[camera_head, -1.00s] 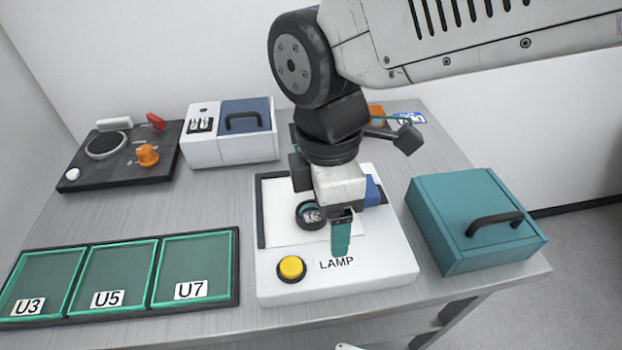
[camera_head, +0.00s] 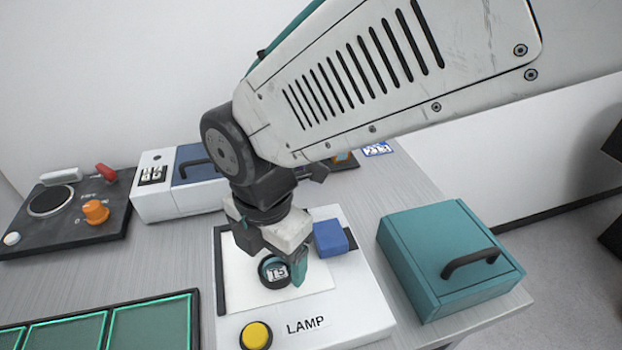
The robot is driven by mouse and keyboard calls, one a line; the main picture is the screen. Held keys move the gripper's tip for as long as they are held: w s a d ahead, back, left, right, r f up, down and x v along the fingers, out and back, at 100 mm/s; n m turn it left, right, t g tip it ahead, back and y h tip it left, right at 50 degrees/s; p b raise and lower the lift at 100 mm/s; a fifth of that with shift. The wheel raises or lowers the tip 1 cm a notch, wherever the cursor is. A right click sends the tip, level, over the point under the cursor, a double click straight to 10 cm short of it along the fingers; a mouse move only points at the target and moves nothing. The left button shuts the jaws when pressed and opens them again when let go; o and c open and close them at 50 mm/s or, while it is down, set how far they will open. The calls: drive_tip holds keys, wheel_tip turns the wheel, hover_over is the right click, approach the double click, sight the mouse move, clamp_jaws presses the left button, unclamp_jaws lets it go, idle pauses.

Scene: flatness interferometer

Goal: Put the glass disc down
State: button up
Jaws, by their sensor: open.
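The glass disc (camera_head: 274,272) has a dark rim and a white label reading T5. It lies on the white panel of the lamp unit (camera_head: 350,318), left of a blue block (camera_head: 331,239). My gripper (camera_head: 288,264) is open, low over the panel at the disc. One teal finger shows just right of the disc; the other is hidden. I cannot tell whether the fingers touch the disc.
A yellow button (camera_head: 256,336) is at the lamp unit's front. Green trays (camera_head: 150,322) lie at front left, a teal box (camera_head: 440,255) with a handle stands right. A black control panel (camera_head: 70,215) and a white-and-blue box (camera_head: 165,203) stand behind left.

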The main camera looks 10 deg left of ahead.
wheel_tip(320, 180, down, 2)
drive_tip(key=shift+f, duration=0.1)
drive_tip(key=c, duration=1.2)
drive_tip(key=shift+o, duration=0.2)
